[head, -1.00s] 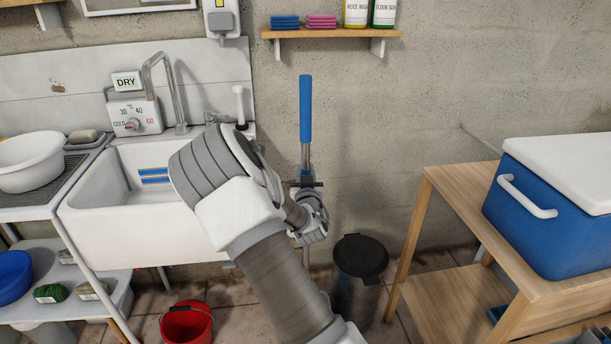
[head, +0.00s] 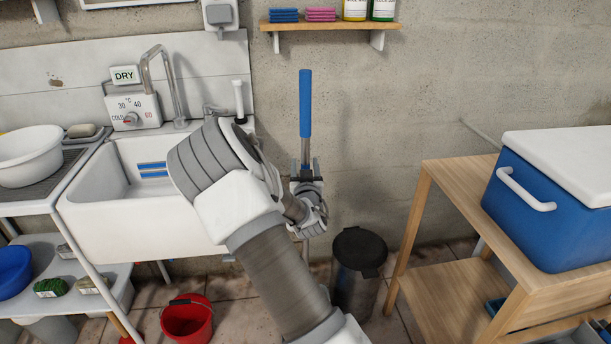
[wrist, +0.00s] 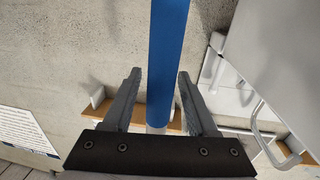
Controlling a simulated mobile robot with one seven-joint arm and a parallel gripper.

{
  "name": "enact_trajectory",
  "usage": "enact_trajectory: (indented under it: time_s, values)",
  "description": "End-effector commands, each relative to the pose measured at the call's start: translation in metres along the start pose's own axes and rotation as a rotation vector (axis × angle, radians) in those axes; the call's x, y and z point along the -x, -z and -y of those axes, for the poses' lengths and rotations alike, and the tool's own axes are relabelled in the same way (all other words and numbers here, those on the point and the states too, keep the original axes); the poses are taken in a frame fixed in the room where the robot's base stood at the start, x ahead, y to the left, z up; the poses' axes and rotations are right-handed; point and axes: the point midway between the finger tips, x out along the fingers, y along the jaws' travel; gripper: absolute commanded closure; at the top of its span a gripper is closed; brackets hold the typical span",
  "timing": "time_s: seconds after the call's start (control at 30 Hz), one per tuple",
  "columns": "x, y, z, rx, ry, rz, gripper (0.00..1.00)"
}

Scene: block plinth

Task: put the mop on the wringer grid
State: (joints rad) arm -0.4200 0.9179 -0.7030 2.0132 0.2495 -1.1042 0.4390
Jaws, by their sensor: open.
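The mop's blue handle (head: 305,105) stands upright in front of the wall in the head view, with a pale shaft below it. The mop's head is hidden behind my arm. My gripper (head: 305,168) is at the lower part of the handle. In the wrist view the blue handle (wrist: 168,60) runs between the two fingers of my gripper (wrist: 160,75), with gaps on both sides. The gripper is open. I cannot make out a wringer grid for certain.
A white sink (head: 110,215) stands left of my arm, with a red bucket (head: 187,322) on the floor below. A dark bin (head: 357,285) is right of the arm. A wooden table (head: 430,180) with a blue cooler (head: 545,220) stands at the right. A shelf (head: 340,24) is above.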

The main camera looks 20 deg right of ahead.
Motion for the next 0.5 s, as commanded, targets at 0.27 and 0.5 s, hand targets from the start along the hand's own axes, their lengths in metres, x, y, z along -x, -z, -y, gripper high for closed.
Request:
enact_trajectory:
  time_s: [0.27, 0.5]
  values:
    - [0.047, 0.001, 0.000, -0.002, -0.001, 0.003, 0.42]
    - [0.093, 0.002, 0.000, 0.000, -0.001, 0.001, 0.42]
